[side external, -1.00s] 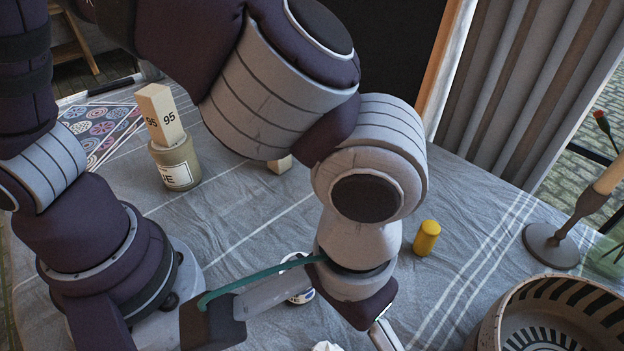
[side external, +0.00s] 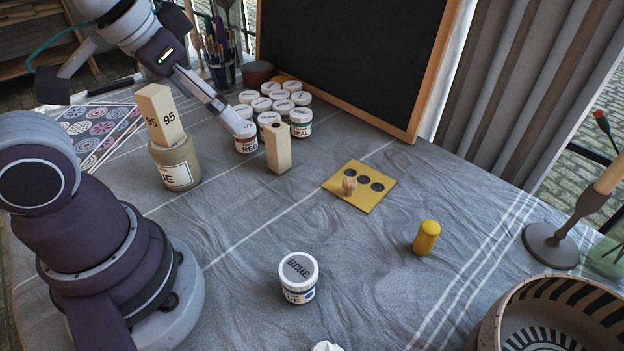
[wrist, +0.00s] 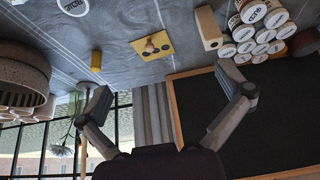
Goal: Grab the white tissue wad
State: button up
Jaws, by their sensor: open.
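The white tissue wad (side external: 326,346) shows only as a small pale tip at the bottom edge of the side view; the rest is cut off by the frame. I cannot make it out in the wrist view. My gripper (side external: 218,95) is at the upper left of the side view, far from the wad, with one finger reaching across the view in front of the paint jars. In the wrist view my gripper (wrist: 164,82) has its two fingers spread wide apart with nothing between them. It faces the blackboard and curtain.
A blue paint jar (side external: 299,278) stands near the wad. A yellow cylinder (side external: 427,238), a patterned bowl (side external: 490,330) and a candlestick (side external: 553,245) are at right. A yellow holed plate (side external: 378,198), wooden block (side external: 278,148) and paint jars (side external: 300,124) lie behind.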

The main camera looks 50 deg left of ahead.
jog(key=shift+a+f, duration=0.1)
jog(key=shift+a, duration=0.05)
jog(key=shift+c, duration=0.8)
jog(key=c, duration=0.3)
jog(key=w+d+f+m+g, duration=0.2)
jog(key=d+f+m+g, duration=0.1)
jog(key=d+m, duration=0.95)
jog(key=s+d+f+m+g, duration=0.3)
jog(key=s+d+f+m, duration=0.2)
jog(key=d+f+m, duration=0.4)
jog(key=shift+n, duration=0.55)
jog(key=f, duration=0.2)
jog(key=d+f, duration=0.1)
jog(key=f, duration=0.5)
jog(key=shift+s+d, duration=0.15)
